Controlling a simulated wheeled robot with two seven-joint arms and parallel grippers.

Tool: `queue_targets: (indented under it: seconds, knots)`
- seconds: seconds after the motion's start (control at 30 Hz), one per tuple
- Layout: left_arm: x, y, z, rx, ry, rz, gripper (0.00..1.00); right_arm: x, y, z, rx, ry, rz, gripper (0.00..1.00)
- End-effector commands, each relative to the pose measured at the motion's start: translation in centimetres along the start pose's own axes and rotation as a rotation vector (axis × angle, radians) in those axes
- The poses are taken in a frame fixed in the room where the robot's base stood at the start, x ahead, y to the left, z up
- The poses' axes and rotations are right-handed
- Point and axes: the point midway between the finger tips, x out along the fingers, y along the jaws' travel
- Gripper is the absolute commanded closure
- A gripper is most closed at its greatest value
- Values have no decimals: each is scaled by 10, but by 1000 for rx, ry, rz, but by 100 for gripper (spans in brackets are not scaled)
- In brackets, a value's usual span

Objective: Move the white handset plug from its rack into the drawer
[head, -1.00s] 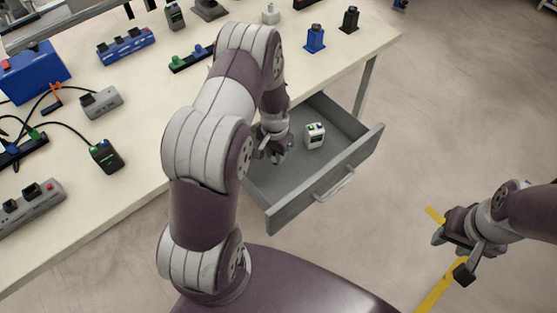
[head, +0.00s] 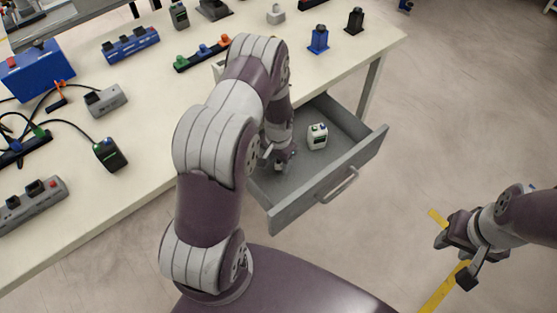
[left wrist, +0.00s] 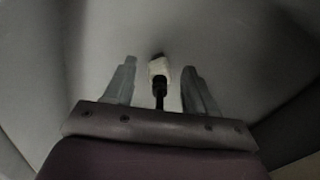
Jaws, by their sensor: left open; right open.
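My left gripper (head: 280,162) is inside the open grey drawer (head: 345,191), at its left part, with its fingers apart. In the left wrist view, a small white plug (left wrist: 158,67) with a black stem (left wrist: 160,88) lies between the open fingers (left wrist: 158,80); I cannot tell if it touches them. The plug is not distinguishable in the head view, where my gripper and arm cover that spot. My right gripper (head: 462,255) is open and empty above the floor at the right. Which rack held the plug is not clear.
A white block (head: 317,137) with coloured tops stands in the drawer right of my left gripper. The table (head: 130,190) holds a blue holder (head: 318,39), a black holder (head: 355,20), a strip with coloured plugs (head: 204,53) and several cabled devices. My left arm hides some of the table.

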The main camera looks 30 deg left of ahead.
Motion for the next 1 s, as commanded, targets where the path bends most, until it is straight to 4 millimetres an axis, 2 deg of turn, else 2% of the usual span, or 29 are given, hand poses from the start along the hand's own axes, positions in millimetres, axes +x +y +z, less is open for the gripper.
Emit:
queue_targets:
  seconds: [0.3, 0.4, 0.53, 0.63, 0.73, 0.8, 0.9, 1.0]
  knots:
    - [-79, 0, -1, 0, 5, -2, 45, -5, 0, -1, 0, 0, 0, 57]
    - [-100, 0, -1, 0, 5, -2, 45, -6, 0, -1, 0, 0, 0, 57]
    - [-117, 1, 0, -1, 4, -2, 45, -6, 0, -1, 0, 0, 0, 57]
    - [-146, 17, 7, -17, 21, -8, 45, -7, 0, -1, 0, 0, 0, 57]
    - [-191, 52, 34, -63, 59, -15, 45, -6, 0, -1, 0, 0, 0, 57]
    - [-214, 75, 61, -99, 85, -16, 45, -6, 0, -1, 0, 0, 0, 57]
    - [-233, 98, 96, -140, 112, -13, 45, -6, 0, -1, 0, 0, 0, 57]
    - [-238, 108, 116, -164, 123, -9, 45, -6, 0, -1, 0, 0, 0, 57]
